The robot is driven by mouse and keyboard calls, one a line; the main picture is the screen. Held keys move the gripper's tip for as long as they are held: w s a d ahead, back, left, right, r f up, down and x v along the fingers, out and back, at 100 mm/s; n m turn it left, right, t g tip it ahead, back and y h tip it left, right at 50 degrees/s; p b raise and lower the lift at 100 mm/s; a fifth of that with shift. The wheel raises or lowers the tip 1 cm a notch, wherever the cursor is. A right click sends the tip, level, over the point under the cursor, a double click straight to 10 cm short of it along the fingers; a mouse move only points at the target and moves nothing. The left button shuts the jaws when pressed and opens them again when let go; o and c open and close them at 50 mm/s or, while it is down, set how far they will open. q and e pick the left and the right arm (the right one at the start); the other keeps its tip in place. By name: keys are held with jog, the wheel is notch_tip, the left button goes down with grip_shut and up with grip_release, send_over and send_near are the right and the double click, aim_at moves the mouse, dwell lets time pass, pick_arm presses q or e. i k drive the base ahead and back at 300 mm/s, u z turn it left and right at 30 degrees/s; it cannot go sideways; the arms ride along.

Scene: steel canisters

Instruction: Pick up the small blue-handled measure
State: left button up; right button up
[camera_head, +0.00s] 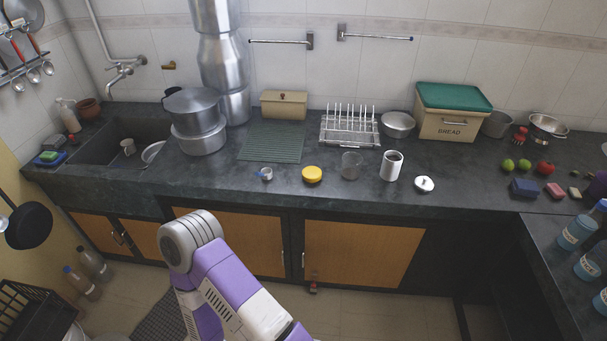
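The small measure (267,174) stands on the dark counter near its front edge, left of a round yellow lid or tin (312,174). It looks like a small pale cup with a short blue handle pointing left. Nothing touches it. A purple and white arm link of mine rises from the bottom of the view and ends in front of the cabinets, below the counter edge. Neither of my grippers shows in this view.
Along the counter front, a clear glass (351,165), a white canister (391,166) and a white lid (424,184) stand to the right. A green ribbed mat (272,142) lies behind the measure. Pots (199,138) stand at left. The counter left of the measure is clear.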

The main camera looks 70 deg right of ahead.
aim_at(267, 173)
jog(key=z, duration=2)
